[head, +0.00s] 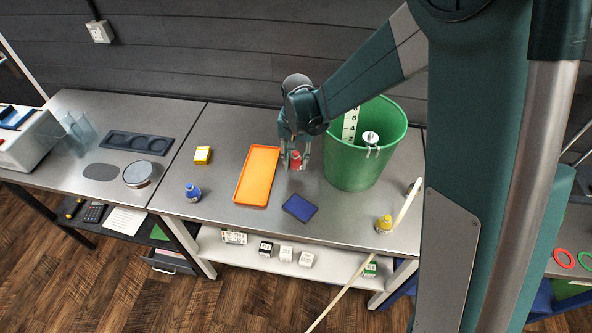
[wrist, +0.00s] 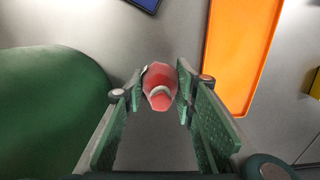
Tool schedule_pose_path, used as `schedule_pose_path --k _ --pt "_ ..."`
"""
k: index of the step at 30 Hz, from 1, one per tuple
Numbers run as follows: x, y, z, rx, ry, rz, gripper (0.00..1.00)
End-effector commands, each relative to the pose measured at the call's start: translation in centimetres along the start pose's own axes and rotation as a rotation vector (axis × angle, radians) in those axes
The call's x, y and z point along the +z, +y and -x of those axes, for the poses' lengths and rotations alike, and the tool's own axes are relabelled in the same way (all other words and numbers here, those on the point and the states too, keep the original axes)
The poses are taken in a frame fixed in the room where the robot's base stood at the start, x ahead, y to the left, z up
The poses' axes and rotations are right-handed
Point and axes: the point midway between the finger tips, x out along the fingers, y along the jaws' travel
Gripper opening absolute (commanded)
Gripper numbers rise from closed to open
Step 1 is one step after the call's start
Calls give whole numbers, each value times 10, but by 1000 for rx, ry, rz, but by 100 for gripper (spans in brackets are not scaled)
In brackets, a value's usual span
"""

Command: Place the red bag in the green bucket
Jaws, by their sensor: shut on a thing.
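The red bag (head: 296,160) is between the fingers of my gripper (head: 294,163), over the grey table to the right of the orange tray. In the wrist view the red bag (wrist: 159,84) has a pale band and sits between the tips of my gripper (wrist: 160,94), which is shut on it. I cannot tell whether the bag touches the table. The green bucket (head: 352,165) stands upright just right of my gripper, its open top higher than the bag. In the wrist view the bucket (wrist: 45,115) fills the left side.
The orange tray (head: 257,176) lies left of my gripper and a dark blue pad (head: 300,208) in front. A yellow box (head: 202,155), a blue bottle (head: 193,193) and a yellow bottle (head: 384,224) stand apart. A metal item (head: 370,138) shows at the bucket's rim.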

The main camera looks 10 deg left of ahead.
Motion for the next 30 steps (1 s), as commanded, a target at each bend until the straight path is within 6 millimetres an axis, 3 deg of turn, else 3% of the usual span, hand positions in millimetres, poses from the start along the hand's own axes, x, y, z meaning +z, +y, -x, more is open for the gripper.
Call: schedule_pose_path --k 5,19,30 --pt "0 0 -12 0 0 0 16" --pt "0 0 -17 0 0 0 16" --pt "0 0 -49 0 0 0 16"
